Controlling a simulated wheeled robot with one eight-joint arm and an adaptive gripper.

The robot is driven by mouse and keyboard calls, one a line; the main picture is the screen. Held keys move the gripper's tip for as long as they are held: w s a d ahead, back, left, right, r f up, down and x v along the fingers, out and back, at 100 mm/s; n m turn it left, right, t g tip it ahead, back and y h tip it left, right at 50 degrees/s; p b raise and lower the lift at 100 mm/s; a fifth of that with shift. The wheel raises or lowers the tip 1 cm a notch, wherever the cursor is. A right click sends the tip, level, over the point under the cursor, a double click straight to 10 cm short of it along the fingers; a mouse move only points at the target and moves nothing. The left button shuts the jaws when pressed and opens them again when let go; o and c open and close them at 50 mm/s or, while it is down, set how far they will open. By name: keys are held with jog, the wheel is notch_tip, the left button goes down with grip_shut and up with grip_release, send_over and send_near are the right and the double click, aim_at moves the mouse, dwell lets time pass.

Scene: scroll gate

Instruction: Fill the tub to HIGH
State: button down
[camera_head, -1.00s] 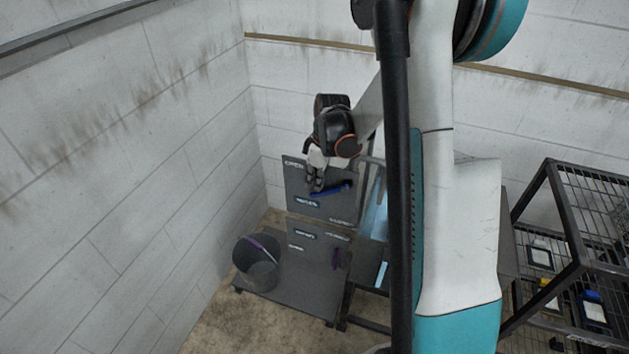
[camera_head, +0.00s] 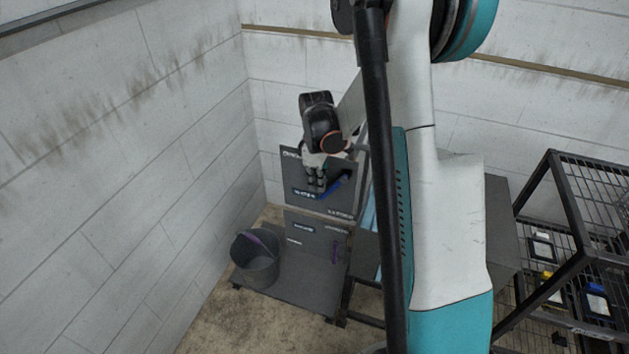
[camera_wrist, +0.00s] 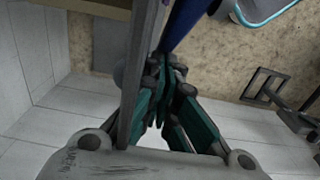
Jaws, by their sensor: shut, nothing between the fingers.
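The tub, a dark grey bucket (camera_head: 256,266), stands on a low dark platform (camera_head: 297,288) by the left wall. A purple strip crosses its upper part; its fill level cannot be read. Behind it stands a grey upper panel (camera_head: 292,180) with small white lettering and a blue lever (camera_head: 338,187). A lower grey panel (camera_head: 300,253) carries a small purple piece (camera_head: 338,251). My gripper (camera_head: 317,184) is in front of the upper panel, beside the lever's left part. In the wrist view my fingers (camera_wrist: 163,62) are shut and empty, close to the blue lever (camera_wrist: 190,22); contact is unclear.
A black mesh rack (camera_head: 560,220) with several small boxes stands at the right. The left wall (camera_head: 120,190) is close to the tub. A bare patch of floor (camera_head: 235,325) lies in front of the platform. My arm hides part of the middle.

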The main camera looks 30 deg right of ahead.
aim_at(328, 195)
jog(key=shift+s+d+f+b, duration=0.1)
jog(key=shift+f+b, duration=0.1)
jog(key=shift+f, duration=0.25)
jog(key=shift+s+d+f+b, duration=0.1)
jog(key=shift+f+b, duration=0.1)
jog(key=shift+f, duration=0.2)
jog(key=shift+s+d+f+b, duration=0.8)
jog(key=shift+s+f, duration=0.15)
jog(key=shift+s, duration=0.1)
jog(key=shift+w+a, duration=0.3)
jog(key=shift+w, duration=0.05)
jog(key=w+a+r+p, duration=0.2)
jog(key=w+a+r, duration=0.4)
jog(key=w+r, duration=0.1)
jog(key=shift+w+r+p, duration=0.15)
jog(key=shift+w+p, duration=0.15)
jog(key=shift+w, duration=0.15)
